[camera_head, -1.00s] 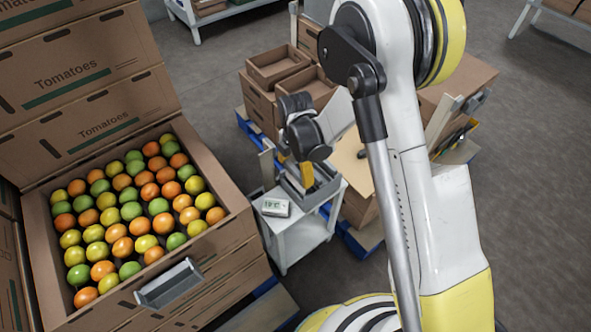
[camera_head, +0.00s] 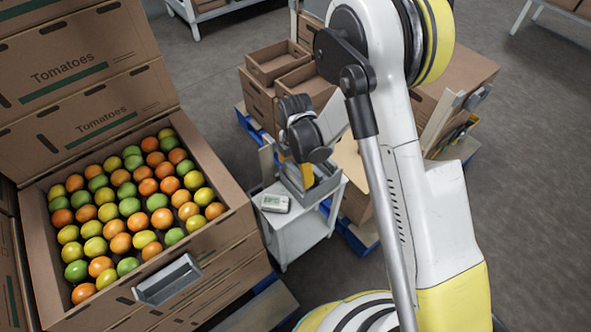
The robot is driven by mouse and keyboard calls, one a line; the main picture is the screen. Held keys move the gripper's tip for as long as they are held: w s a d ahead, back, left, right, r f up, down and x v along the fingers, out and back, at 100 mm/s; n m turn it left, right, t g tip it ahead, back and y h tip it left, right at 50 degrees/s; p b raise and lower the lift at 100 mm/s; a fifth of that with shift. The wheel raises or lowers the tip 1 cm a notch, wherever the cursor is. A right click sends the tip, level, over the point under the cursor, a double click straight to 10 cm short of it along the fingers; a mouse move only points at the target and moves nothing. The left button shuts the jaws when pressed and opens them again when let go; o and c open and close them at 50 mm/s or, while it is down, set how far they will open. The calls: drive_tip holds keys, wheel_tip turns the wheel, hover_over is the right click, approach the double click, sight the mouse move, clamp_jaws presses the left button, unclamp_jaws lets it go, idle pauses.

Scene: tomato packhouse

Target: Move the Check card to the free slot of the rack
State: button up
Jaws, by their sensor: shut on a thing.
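My gripper (camera_head: 304,158) is dark grey and points down over a grey open-topped rack (camera_head: 326,188) on a small white stand. A flat yellow card (camera_head: 307,175) stands upright just below the gripper, which is shut on it. The card's lower end is at or inside the rack; I cannot tell which. No lettering on it can be read, so the word Check does not show. The fingertips and the rack's slots are too small and partly hidden to make out.
A small pale device with a display (camera_head: 275,203) lies on the white stand (camera_head: 300,236), left of the rack. A large tomato carton (camera_head: 236,228) stands at left with a grey scoop-like tray (camera_head: 168,281) on its front. Cardboard boxes (camera_head: 278,64) stand behind the stand.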

drive_tip(key=shift+f, duration=0.1)
drive_tip(key=shift+f, duration=0.85)
drive_tip(key=shift+f, duration=0.1)
drive_tip(key=shift+f, duration=0.6)
drive_tip(key=o, duration=0.7)
drive_tip(key=shift+r+p, duration=2.2)
drive_tip(key=shift+r, duration=1.85)
